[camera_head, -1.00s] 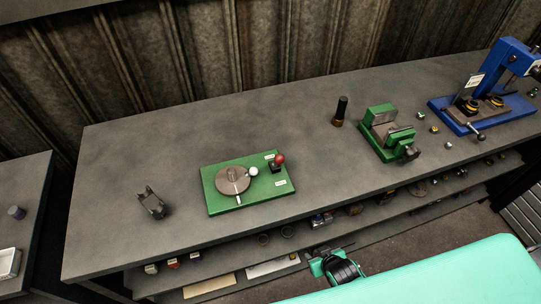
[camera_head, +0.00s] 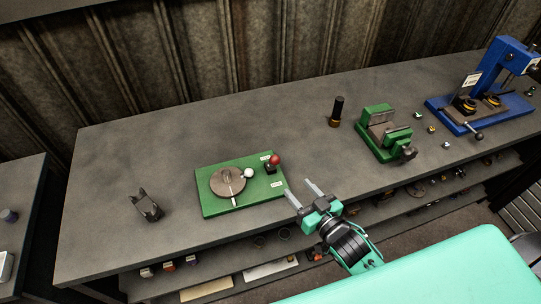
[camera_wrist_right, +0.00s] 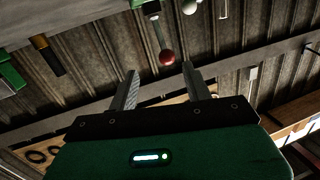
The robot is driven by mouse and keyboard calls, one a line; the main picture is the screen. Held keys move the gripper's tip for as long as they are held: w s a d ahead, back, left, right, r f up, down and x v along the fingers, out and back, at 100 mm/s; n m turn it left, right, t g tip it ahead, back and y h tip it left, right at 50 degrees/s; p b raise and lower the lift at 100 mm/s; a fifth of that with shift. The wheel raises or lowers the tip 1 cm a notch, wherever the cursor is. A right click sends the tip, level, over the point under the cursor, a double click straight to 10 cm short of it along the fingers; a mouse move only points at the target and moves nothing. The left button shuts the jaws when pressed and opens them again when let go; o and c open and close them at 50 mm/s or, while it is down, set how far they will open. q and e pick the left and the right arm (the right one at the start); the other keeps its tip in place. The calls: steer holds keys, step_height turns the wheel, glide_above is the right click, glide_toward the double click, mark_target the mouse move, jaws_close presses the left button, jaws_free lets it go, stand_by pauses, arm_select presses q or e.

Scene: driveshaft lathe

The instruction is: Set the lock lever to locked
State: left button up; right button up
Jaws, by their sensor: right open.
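A green base plate (camera_head: 215,207) lies on the grey bench. It carries a round grey disc (camera_head: 226,182) with a white ball knob (camera_head: 248,173). A lever with a red ball knob (camera_head: 274,160) stands at the plate's far right corner, between two small white labels whose text I cannot read. The red knob also shows in the right wrist view (camera_wrist_right: 167,57), just beyond and between the fingertips as seen there. My right gripper (camera_head: 301,190) is open and empty, at the bench's front edge, right of the plate and apart from the lever. My left gripper is not in view.
A dark cylinder (camera_head: 337,111), a green vise (camera_head: 378,142) and a blue press (camera_head: 470,122) stand to the right. A dark bracket (camera_head: 147,206) lies at left. A shelf with small parts runs under the bench front. Bench space behind the plate is clear.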

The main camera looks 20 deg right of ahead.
mark_target(273, 161)
steer(key=shift+t+y, duration=0.4)
steer(key=p+x, duration=0.1)
steer(key=x, duration=0.3)
steer(key=p+x, duration=0.1)
steer(key=x, duration=0.4)
steer(key=r+p+x, duration=0.1)
steer(key=p+x, duration=0.1)
steer(key=x, duration=0.3)
steer(key=shift+a+r, duration=0.1)
steer(key=shift+a, duration=0.1)
jaws_close()
